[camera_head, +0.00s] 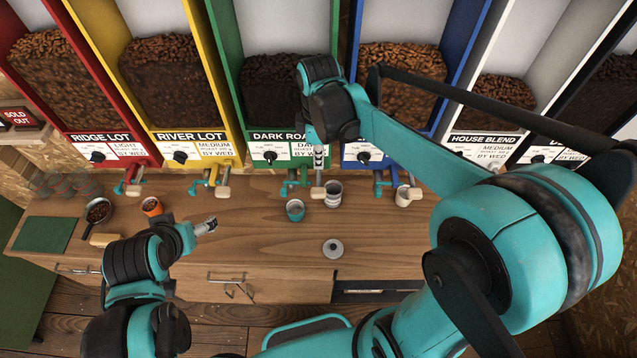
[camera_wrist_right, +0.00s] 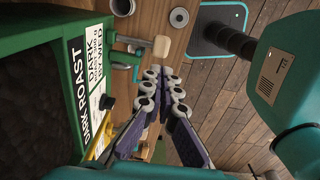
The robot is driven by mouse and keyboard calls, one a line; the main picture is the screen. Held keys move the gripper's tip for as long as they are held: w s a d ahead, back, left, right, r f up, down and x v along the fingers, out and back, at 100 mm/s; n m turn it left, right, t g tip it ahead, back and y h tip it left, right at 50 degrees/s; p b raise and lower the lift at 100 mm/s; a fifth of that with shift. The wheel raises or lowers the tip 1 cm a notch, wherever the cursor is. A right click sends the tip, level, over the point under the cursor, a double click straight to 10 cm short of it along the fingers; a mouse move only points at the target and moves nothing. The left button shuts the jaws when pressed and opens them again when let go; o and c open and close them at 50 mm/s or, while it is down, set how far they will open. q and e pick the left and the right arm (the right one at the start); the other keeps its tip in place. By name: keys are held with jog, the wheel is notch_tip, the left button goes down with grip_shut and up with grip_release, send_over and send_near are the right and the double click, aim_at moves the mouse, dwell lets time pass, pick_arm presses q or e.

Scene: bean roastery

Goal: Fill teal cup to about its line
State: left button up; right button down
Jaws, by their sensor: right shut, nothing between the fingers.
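The teal cup (camera_head: 295,210) stands upright on the wooden counter, just below the DARK ROAST tap (camera_head: 290,186). Its line and fill level are too small to make out. My right gripper (camera_head: 318,185) points down beside that tap, to its right, above and apart from the cup. In the right wrist view its fingers (camera_wrist_right: 164,78) are together with nothing between them, close to the tap's wooden handle (camera_wrist_right: 162,46). My left gripper (camera_head: 207,227) is low over the counter, left of the cup, with nothing visible in it; its opening is unclear.
A grey-white cup (camera_head: 333,193) stands right of the teal cup, with a round lid (camera_head: 333,248) nearer the front. A cream cup (camera_head: 404,196) is farther right. An orange cup (camera_head: 152,206) and a pan of beans (camera_head: 98,211) stand left. Bean bins line the back.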

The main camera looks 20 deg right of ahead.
aim_at(319, 195)
notch_tip(319, 195, down, 12)
jog(key=shift+r, duration=0.25)
dwell(0.4)
jog(key=shift+s+f+t+b, duration=0.15)
jog(key=shift+f+t+b, duration=0.15)
jog(key=shift+f+t, duration=0.1)
jog(key=f+t+b, duration=0.1)
jog(key=b, duration=0.1)
jog(key=f+t+h+b, duration=0.1)
jog(key=f+t+b, duration=0.1)
jog(key=shift+s+a, duration=0.15)
jog(key=shift+s, duration=0.25)
jog(key=shift+f+t+b, duration=0.4)
jog(key=shift+t+b, duration=0.2)
jog(key=shift+b, duration=0.4)
jog(key=shift+w+f+b, duration=0.1)
jog(key=shift+f+b, duration=0.25)
jog(key=shift+b, duration=0.25)
dwell(1.4)
